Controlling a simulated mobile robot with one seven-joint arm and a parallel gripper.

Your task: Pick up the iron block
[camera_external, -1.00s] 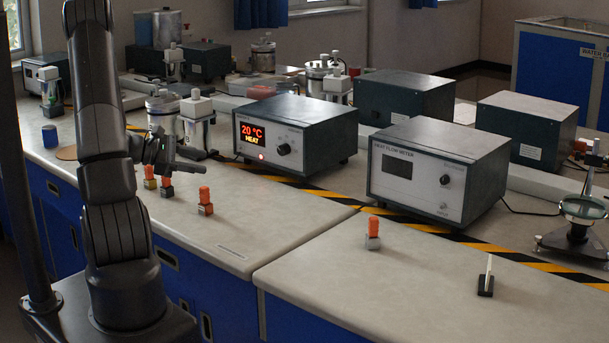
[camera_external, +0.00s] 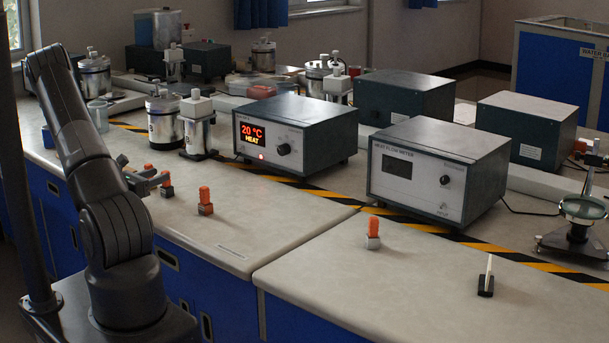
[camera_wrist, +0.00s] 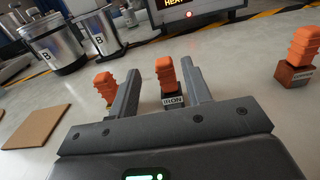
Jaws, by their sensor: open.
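The iron block (camera_wrist: 173,101) is a small dark block labelled IRON with an orange ribbed handle (camera_wrist: 166,72) on top. It stands upright on the bench in the wrist view. My gripper (camera_wrist: 160,69) is open and empty, its fingers pointing toward the block. The handle appears between the two fingers, nearer the right one; whether the fingers reach around it I cannot tell. In the external view the iron block (camera_external: 167,191) stands just beside my gripper (camera_external: 158,177), partly covered by it.
An orange-handled block (camera_wrist: 104,84) stands left, partly behind the left finger. A brownish one (camera_wrist: 294,76) stands right. Metal vessels (camera_wrist: 54,45) and the heater box (camera_external: 295,135) are behind. A brown square pad (camera_wrist: 30,127) lies at left. Another block (camera_external: 373,241) stands on the right bench.

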